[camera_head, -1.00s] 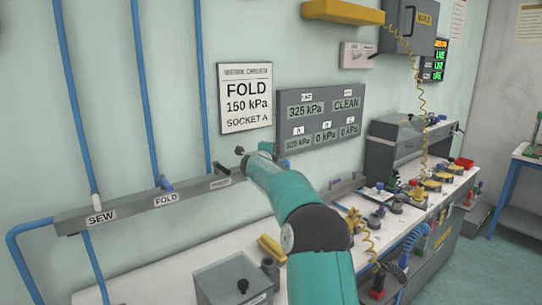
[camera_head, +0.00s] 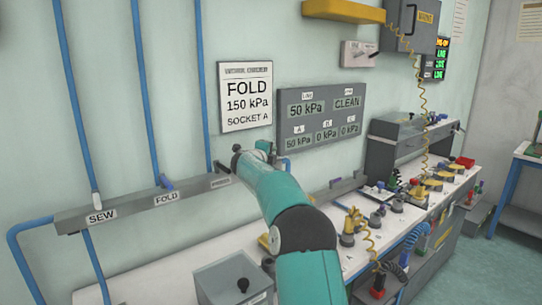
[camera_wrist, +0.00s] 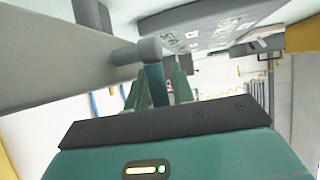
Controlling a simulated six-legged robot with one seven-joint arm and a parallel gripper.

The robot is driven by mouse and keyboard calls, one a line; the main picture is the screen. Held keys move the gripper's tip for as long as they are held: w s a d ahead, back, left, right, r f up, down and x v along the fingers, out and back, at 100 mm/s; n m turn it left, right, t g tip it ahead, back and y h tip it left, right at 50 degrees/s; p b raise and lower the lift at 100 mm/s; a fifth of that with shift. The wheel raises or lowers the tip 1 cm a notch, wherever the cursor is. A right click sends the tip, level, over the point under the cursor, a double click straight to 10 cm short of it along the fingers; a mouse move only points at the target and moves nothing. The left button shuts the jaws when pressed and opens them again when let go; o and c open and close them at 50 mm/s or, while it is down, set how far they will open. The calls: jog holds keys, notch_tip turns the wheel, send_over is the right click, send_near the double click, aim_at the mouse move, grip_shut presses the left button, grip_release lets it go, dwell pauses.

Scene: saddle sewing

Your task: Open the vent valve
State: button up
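My gripper (camera_head: 264,148) is at the wall past the rail's right end, below the gauge panel. The wrist view shows its teal fingers (camera_wrist: 160,90) close to a grey round knob or stem end (camera_wrist: 138,52). A dark blue-green piece stands between or just behind the fingers. I cannot tell whether they grip it. No vent label is readable; my arm hides part of this spot.
The gauge panel (camera_head: 320,115) reads 50 kPa, CLEAN, with A at 50 and B and C at 0. A FOLD 150 kPa SOCKET A sign (camera_head: 245,97) hangs beside it. The bench (camera_head: 345,235) below holds several small tools and a grey box (camera_head: 234,280).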

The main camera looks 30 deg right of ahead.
jog(key=v, duration=1.4)
